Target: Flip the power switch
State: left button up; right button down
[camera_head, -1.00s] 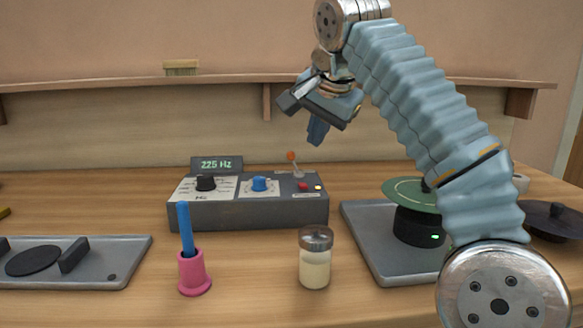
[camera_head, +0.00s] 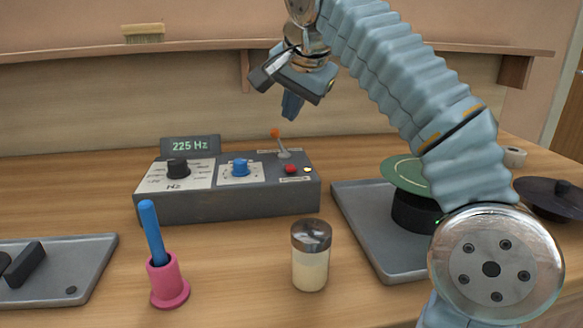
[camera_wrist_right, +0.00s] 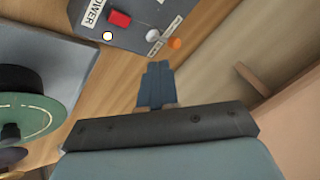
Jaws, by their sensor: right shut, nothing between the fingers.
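A grey control box (camera_head: 225,202) stands on the table with a display reading 225 Hz (camera_head: 190,146), a black knob (camera_head: 177,168) and a blue knob (camera_head: 240,167). At its right end are a red switch (camera_head: 290,169), a small yellow light (camera_head: 308,170) and a metal lever with an orange tip (camera_head: 275,133). In the right wrist view a POWER label (camera_wrist_right: 92,14) sits beside the red switch (camera_wrist_right: 119,18), and the orange tip (camera_wrist_right: 174,43) is just beyond my fingertips. My right gripper (camera_head: 291,112) is shut and empty, above and slightly right of the lever, apart from it.
A lidded jar (camera_head: 310,262) and a pink holder with a blue stick (camera_head: 165,283) stand in front of the box. A grey tray (camera_head: 362,227) with a black and green object is at right, another tray (camera_head: 92,262) at left. A shelf (camera_head: 130,52) runs along the wall behind.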

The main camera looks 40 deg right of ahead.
jog(key=b, duration=0.3)
send_over(294, 168)
notch_tip(294, 168, down, 5)
jog(key=shift+w+f, duration=0.15)
jog(key=shift+s+a+f+b, duration=0.1)
jog(key=shift+s+f+b, duration=0.1)
jog(key=shift+f+b, duration=0.65)
dwell(1.0)
jog(key=shift+f+b, duration=0.3)
jog(key=shift+f, duration=0.05)
jog(key=shift+s+f, duration=0.1)
jog(key=shift+f, duration=0.25)
dwell(0.5)
jog(key=shift+r, duration=0.1)
jog(key=shift+r+p, duration=0.65)
jog(key=shift+r, duration=0.05)
